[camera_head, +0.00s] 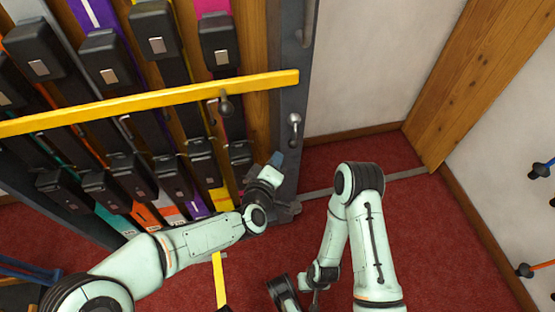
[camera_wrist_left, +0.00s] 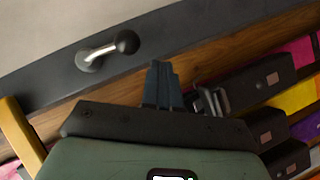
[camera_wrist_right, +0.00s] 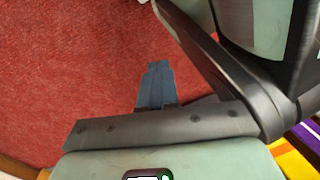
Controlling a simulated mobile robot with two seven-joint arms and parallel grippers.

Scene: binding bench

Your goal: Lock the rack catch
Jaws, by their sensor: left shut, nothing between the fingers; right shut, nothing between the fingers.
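The rack catch is a short metal lever with a round knob on the dark post; it shows in the head view (camera_head: 294,120), just past the right end of the yellow bar (camera_head: 150,101). My right gripper (camera_wrist_right: 157,85) is shut and empty above the red carpet, low in the head view.
Several skis with black bindings stand behind the yellow bar. The dark post (camera_head: 292,90) stands beside a white wall (camera_head: 375,60). Open red carpet (camera_head: 430,240) lies to the right.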

